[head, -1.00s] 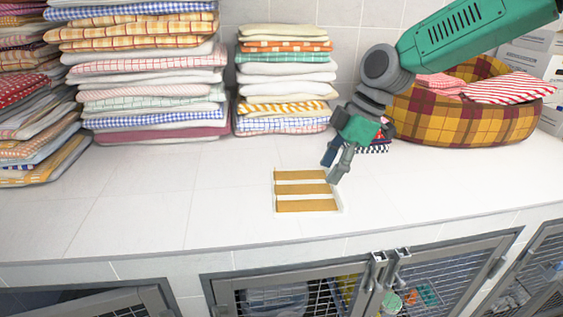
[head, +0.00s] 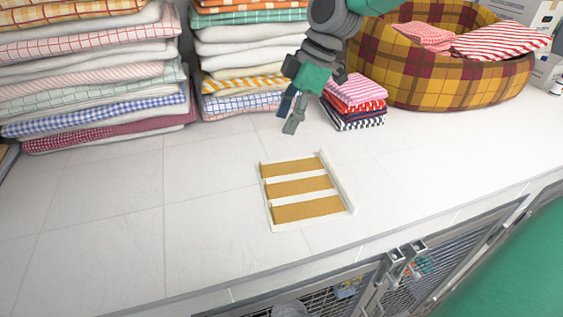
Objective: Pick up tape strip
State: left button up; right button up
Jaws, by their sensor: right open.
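Several tan tape strips (head: 300,186) lie side by side on a flat white backing (head: 351,203) on the tiled counter, near its front edge. My right gripper (head: 288,116) hangs above the counter behind the strips, fingers pointing down and open, with nothing between them. It is apart from the strips. My left gripper is not in the view.
Tall stacks of folded towels (head: 95,75) and (head: 245,60) stand along the back wall. A small stack of folded cloths (head: 355,100) sits right of my gripper, before a plaid basket (head: 440,75). Wire kennel doors (head: 405,265) lie below the counter edge. The counter's left part (head: 100,220) is clear.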

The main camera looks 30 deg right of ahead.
aim_at(261, 166)
notch_tip(261, 166, down, 4)
jog(key=shift+w+r, duration=0.1)
jog(key=shift+w, duration=0.05)
jog(key=a+f, duration=0.2)
jog(key=w+a+f, duration=0.1)
jog(key=a, duration=0.1)
jog(key=shift+a+f, duration=0.3)
jog(key=shift+f, duration=0.05)
notch_tip(261, 166, down, 3)
jog(key=shift+w+a+f+p, duration=0.1)
jog(key=shift+f+p, duration=0.1)
jog(key=shift+p, duration=0.35)
jog(key=shift+d+f, duration=0.25)
jog(key=shift+f, duration=0.15)
jog(key=shift+a, duration=0.2)
jog(key=shift+c, duration=0.4)
jog(key=shift+a, duration=0.2)
jog(key=shift+c, duration=1.2)
jog(key=shift+a, duration=0.2)
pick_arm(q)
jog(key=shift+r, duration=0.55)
pick_arm(e)
jog(key=shift+r, duration=0.1)
